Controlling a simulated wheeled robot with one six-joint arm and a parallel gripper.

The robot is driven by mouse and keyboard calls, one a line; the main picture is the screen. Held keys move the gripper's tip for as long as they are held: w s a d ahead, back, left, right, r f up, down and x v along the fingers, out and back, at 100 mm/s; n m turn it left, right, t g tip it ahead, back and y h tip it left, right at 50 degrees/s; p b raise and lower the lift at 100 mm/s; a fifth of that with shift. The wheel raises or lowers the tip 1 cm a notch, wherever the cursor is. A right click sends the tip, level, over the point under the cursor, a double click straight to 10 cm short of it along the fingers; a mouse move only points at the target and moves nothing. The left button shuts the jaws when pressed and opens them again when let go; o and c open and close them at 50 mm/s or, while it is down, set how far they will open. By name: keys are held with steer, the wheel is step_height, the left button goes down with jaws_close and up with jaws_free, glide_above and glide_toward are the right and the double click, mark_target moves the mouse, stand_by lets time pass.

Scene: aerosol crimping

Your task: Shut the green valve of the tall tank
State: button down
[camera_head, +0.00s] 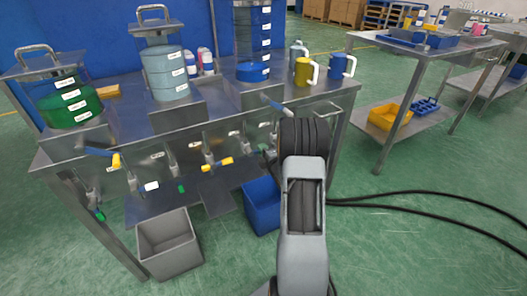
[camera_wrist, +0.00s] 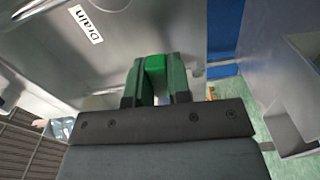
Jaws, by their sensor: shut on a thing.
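The tall tank (camera_head: 252,38) stands at the back of the steel bench and holds blue liquid in its lower part. The green valve handle (camera_wrist: 155,64) shows in the wrist view as a bright green piece between the two dark green fingers. My gripper (camera_wrist: 155,80) is shut on it from both sides. In the head view my own arm hides most of the gripper and that valve. A "Drain" label (camera_wrist: 85,25) is on the steel panel above left of the fingers.
Other valves with a blue handle (camera_head: 98,152) and a yellow handle (camera_head: 217,163) stick out along the bench front. A grey bin (camera_head: 168,243) and a blue bin (camera_head: 262,205) stand below. Yellow (camera_head: 303,71) and blue (camera_head: 341,66) jugs stand on the bench top.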

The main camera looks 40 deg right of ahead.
steer(key=shift+n+b, duration=0.3)
steer(key=shift+b, duration=0.5)
steer(key=shift+r, duration=0.25)
steer(key=c, duration=1.1)
jaws_free()
steer(key=shift+o, duration=0.2)
steer(key=s+a+p, duration=0.1)
steer(key=s, duration=1.2)
steer(key=shift+s+a, duration=0.35)
steer(key=shift+a, duration=0.05)
